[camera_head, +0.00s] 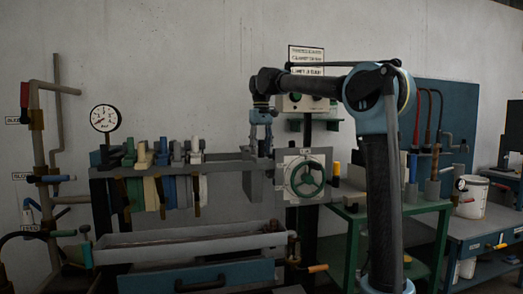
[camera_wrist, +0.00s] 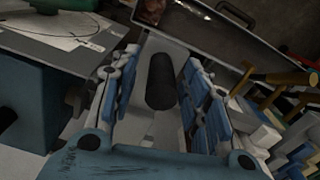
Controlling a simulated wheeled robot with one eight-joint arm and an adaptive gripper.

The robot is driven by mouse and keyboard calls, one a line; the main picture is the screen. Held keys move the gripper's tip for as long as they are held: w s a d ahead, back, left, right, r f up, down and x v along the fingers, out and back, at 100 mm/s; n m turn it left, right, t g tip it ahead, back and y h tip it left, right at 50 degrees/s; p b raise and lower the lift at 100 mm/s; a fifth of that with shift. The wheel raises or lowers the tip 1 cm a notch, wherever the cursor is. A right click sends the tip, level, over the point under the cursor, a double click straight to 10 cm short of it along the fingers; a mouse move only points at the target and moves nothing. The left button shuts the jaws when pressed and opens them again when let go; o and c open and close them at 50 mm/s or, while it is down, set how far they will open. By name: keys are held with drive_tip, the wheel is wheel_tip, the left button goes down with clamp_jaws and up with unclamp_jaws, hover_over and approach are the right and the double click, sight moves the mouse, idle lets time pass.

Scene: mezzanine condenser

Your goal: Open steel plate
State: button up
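In the head view, a square grey steel plate with a green handwheel (camera_head: 305,177) stands upright at the centre right. A plain grey block or plate (camera_head: 257,178) is just left of it. My gripper (camera_head: 261,140) points down above this grey piece. In the wrist view, the blue-padded fingers of my gripper (camera_wrist: 158,98) are spread apart. A dark rounded cylinder-like shape (camera_wrist: 161,82) lies between them over a light grey surface. I cannot tell whether the fingers touch it. Part of the pale plate (camera_wrist: 60,28) shows at the upper left. Which piece is the task's plate is unclear.
A long metal trough (camera_head: 190,245) lies below. A pressure gauge (camera_head: 105,118) and pipes stand far left. A green table (camera_head: 425,205) and a white bucket (camera_head: 472,197) are right.

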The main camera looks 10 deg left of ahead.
drive_tip(key=shift+s, duration=0.1)
wheel_tip(320, 180, up, 12)
idle(0.8)
idle(0.3)
drive_tip(key=s+d+f+m, duration=0.1)
drive_tip(key=s+d+f, duration=0.3)
drive_tip(key=d+f, duration=0.3)
drive_tip(key=s+d+f+m+t, duration=0.1)
drive_tip(key=s+d+f, duration=0.35)
drive_tip(key=d, duration=0.45)
drive_tip(key=s+d+f+m, duration=0.1)
drive_tip(key=s+d+f, duration=0.3)
drive_tip(key=d+f, duration=0.35)
drive_tip(key=s+d+f+m, duration=0.1)
drive_tip(key=s+d+f, duration=0.3)
drive_tip(key=f, duration=0.6)
drive_tip(key=s+d+f+m, duration=0.1)
drive_tip(key=s+d+f, duration=0.2)
drive_tip(key=s+f, duration=0.6)
drive_tip(key=s+d+f+m+t, duration=0.1)
drive_tip(key=s+d+f, duration=0.3)
drive_tip(key=f, duration=0.7)
drive_tip(key=s, duration=0.2)
drive_tip(key=shift+s+d+f+m, duration=0.3)
drive_tip(key=shift+f, duration=0.1)
